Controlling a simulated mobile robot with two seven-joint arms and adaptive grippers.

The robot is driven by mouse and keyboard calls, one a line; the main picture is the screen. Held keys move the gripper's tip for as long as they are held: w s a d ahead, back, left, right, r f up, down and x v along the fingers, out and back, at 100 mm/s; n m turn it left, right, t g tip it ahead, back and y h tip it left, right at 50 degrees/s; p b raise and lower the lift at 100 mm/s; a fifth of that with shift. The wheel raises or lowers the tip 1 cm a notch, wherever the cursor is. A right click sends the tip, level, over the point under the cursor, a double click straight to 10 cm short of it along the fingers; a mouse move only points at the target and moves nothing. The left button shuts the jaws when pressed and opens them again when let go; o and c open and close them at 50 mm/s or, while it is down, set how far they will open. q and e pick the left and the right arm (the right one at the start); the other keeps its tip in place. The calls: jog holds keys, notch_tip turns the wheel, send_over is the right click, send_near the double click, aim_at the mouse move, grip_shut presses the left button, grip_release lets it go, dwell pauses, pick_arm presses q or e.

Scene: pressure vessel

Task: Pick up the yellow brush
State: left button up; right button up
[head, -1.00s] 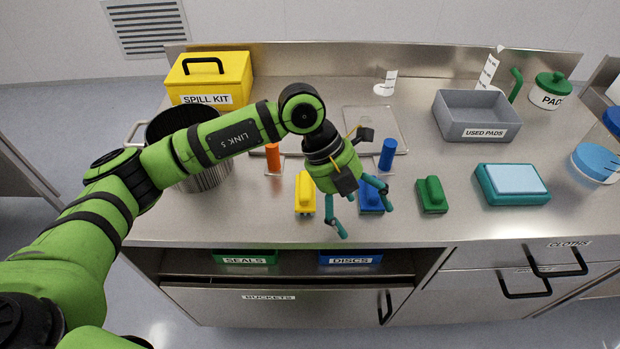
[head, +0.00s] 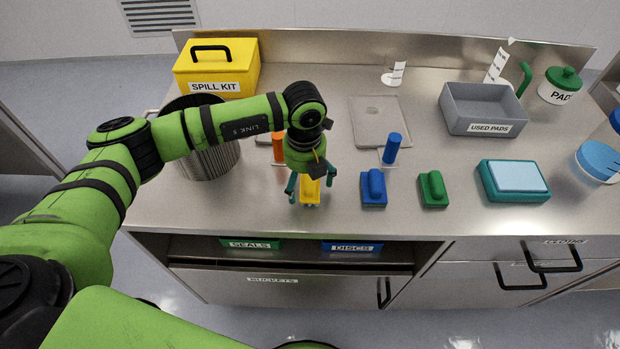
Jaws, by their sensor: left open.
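The yellow brush (head: 310,193) lies on the steel counter, left of a blue brush (head: 374,188) and a green brush (head: 433,189). My left gripper (head: 311,198) points down over the yellow brush, with one teal finger on each side of it. The fingers are open. The gripper hides the upper part of the brush, and I cannot tell whether the fingers touch it. My right gripper is not in view.
An orange cylinder (head: 278,148) and a blue cylinder (head: 392,148) stand behind the brushes. A metal pot (head: 208,158) and the yellow spill kit (head: 217,70) are at left. A grey used pads bin (head: 484,110) and teal tray (head: 513,181) are at right.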

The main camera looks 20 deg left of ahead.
pick_arm(q)
jog(key=c, duration=1.4)
jog(key=shift+r+b, duration=0.4)
jog(key=shift+r, duration=0.1)
notch_tip(320, 180, up, 3)
jog(key=shift+w+f+b, duration=0.1)
jog(key=shift+f+b, duration=0.1)
jog(key=shift+b, duration=0.55)
jog(key=shift+s+d+r+b, duration=0.6)
jog(key=shift+s+d+r, duration=0.65)
jog(key=shift+d, duration=0.35)
jog(key=shift+s+d+r+b, duration=0.65)
jog(key=shift+s+d+r, duration=0.55)
jog(key=shift+d, duration=0.35)
jog(key=shift+s+d+r+b, duration=0.6)
jog(key=shift+s+d+r, duration=0.6)
jog(key=shift+d, duration=0.4)
jog(key=shift+w+r, duration=0.1)
jog(key=shift+o, duration=1.4)
